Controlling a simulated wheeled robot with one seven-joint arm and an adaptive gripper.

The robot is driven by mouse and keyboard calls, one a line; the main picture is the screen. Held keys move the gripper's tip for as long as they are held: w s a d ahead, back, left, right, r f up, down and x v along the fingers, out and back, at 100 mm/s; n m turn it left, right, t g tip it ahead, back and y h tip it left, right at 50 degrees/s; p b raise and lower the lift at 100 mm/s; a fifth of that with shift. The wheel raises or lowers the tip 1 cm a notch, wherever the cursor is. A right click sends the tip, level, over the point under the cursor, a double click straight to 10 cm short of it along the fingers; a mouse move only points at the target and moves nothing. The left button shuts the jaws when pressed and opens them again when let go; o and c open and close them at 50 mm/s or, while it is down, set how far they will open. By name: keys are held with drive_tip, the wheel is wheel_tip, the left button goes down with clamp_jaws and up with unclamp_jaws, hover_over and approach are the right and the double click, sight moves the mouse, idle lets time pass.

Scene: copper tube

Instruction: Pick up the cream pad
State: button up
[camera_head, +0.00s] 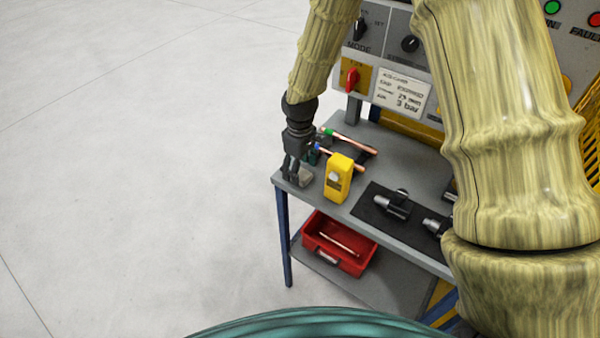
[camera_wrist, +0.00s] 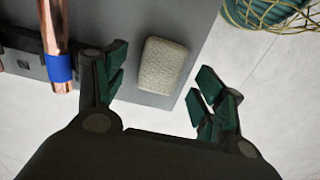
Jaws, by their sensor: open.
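The cream pad (camera_wrist: 163,66) is a small rounded block with a woven-looking surface, lying on the grey bench top (camera_wrist: 122,25) near its edge. In the wrist view it lies ahead of my open gripper (camera_wrist: 162,92), roughly between the lines of the two green-tipped fingers, and nothing is held. I cannot tell the exact height gap between fingers and pad.
Copper tubes with a blue band (camera_wrist: 60,68) and a green band (camera_head: 347,140) lie nearby. A yellow device (camera_head: 338,178) stands right of my gripper. A dark mat (camera_head: 382,206) holds dark tools. A red bin (camera_head: 338,243) sits on the lower shelf. Open floor lies left.

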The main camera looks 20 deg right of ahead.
drive_tip(key=shift+f, duration=0.9)
drive_tip(key=c, duration=1)
